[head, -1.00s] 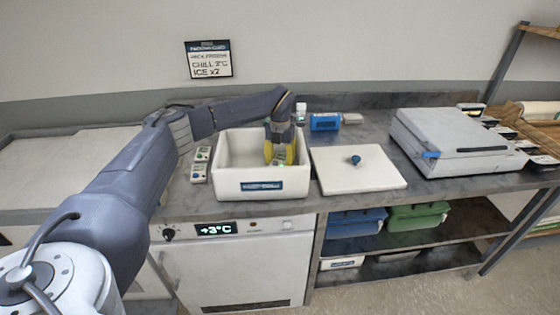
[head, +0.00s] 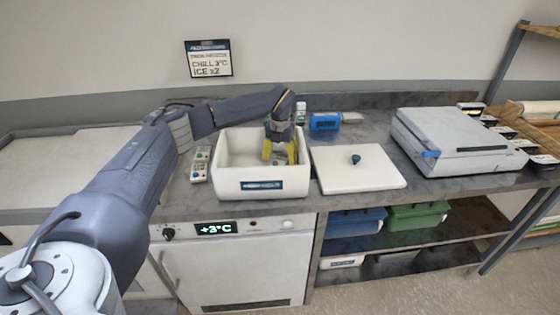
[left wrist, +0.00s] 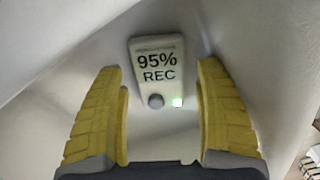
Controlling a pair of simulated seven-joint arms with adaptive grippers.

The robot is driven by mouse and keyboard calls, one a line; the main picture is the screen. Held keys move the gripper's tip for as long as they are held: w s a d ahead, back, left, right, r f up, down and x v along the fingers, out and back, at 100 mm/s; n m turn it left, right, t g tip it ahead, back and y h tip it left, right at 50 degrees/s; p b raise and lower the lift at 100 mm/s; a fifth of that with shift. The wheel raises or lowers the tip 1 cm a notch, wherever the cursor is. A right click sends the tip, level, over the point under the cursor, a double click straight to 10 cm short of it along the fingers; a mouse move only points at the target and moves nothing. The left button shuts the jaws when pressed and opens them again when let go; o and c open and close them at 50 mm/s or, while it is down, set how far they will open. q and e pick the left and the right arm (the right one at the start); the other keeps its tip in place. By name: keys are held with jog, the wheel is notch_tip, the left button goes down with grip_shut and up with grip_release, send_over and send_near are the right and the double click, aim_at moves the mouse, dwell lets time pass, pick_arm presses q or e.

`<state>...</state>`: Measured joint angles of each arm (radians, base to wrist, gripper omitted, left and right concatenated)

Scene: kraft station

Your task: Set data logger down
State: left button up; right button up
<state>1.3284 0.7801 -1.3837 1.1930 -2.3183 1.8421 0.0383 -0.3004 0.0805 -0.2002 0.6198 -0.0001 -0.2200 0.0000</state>
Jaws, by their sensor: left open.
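The data logger (left wrist: 157,72) is a small pale device whose screen reads "95% REC", with a grey button and a lit green light. In the left wrist view it lies on the white floor of the box, between and just beyond my fingers. My left gripper (head: 280,152) has yellow fingers spread open inside the white box (head: 230,187); it also shows in the left wrist view (left wrist: 163,115). The fingers are apart from the logger's sides. In the head view I cannot make out the logger clearly. My right gripper is not in view.
The box's white lid (head: 362,178) with a blue knob lies right of it. Two small devices (head: 200,164) stand left of the box. A blue pack (head: 324,122) sits behind. A large grey-white machine (head: 455,140) stands at right. The display below (head: 215,228) reads +3°C.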

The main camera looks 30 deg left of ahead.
aim_at(281, 160)
pick_arm(q)
notch_tip(281, 160, up, 12)
jog(key=shift+f, duration=0.2)
jog(key=shift+d, duration=0.1)
dwell(0.6)
